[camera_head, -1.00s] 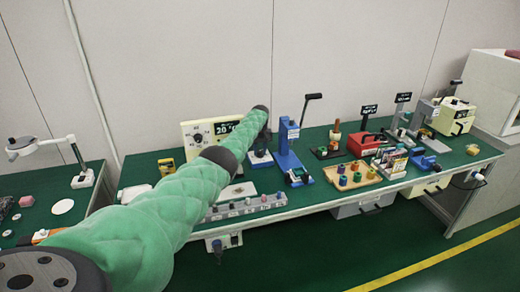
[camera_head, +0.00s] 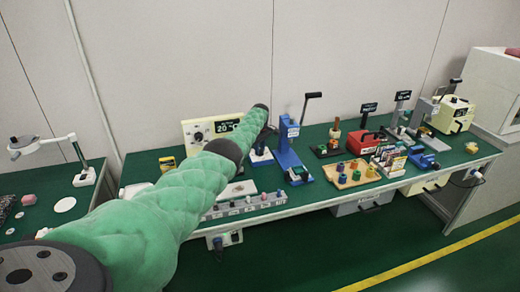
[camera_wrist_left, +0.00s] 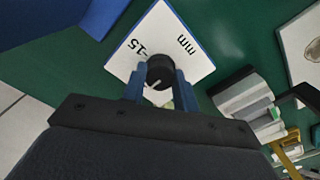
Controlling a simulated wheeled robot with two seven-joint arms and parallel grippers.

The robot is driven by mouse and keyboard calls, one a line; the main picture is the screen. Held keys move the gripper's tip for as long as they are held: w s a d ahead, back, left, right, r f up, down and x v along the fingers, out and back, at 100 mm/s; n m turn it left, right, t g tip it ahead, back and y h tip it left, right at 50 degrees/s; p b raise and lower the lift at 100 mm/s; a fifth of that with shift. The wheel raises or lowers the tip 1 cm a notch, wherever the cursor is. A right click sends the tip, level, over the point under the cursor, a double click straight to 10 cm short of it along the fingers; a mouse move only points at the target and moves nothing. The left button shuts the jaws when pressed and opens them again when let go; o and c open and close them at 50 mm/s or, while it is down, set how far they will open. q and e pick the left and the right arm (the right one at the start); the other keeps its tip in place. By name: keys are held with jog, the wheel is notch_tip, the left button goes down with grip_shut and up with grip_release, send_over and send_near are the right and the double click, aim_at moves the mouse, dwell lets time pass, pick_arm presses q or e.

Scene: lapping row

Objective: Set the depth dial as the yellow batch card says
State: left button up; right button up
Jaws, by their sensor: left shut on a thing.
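In the left wrist view the black round depth dial (camera_wrist_left: 160,68) sits on a white plate (camera_wrist_left: 188,58) printed "mm" and "15". A short pale mark shows on the dial's lower edge; other scale marks are hidden. My left gripper (camera_wrist_left: 160,82) is shut on the dial, one blue finger on each side. In the head view my green left arm reaches over the bench, with the left gripper (camera_head: 267,131) above the dial's white plate (camera_head: 260,159), left of a blue press. I cannot make out a yellow batch card's writing. My right gripper is out of view.
The blue press (camera_head: 289,150) stands close right of the dial. A cream panel with a "20" display (camera_head: 227,126) is behind my arm. A grey strip of knobs (camera_head: 245,206) lies in front. A wooden tray (camera_head: 333,176) with coloured pieces is farther right.

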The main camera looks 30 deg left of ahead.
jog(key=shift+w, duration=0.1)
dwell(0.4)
pick_arm(q)
jog(key=o, duration=1)
jog(key=shift+c, duration=0.2)
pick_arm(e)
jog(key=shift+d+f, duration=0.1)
pick_arm(q)
jog(key=shift+r, duration=0.65)
notch_tip(320, 180, up, 2)
jog(key=shift+r, duration=0.1)
notch_tip(320, 180, up, 3)
jog(key=shift+r, duration=0.6)
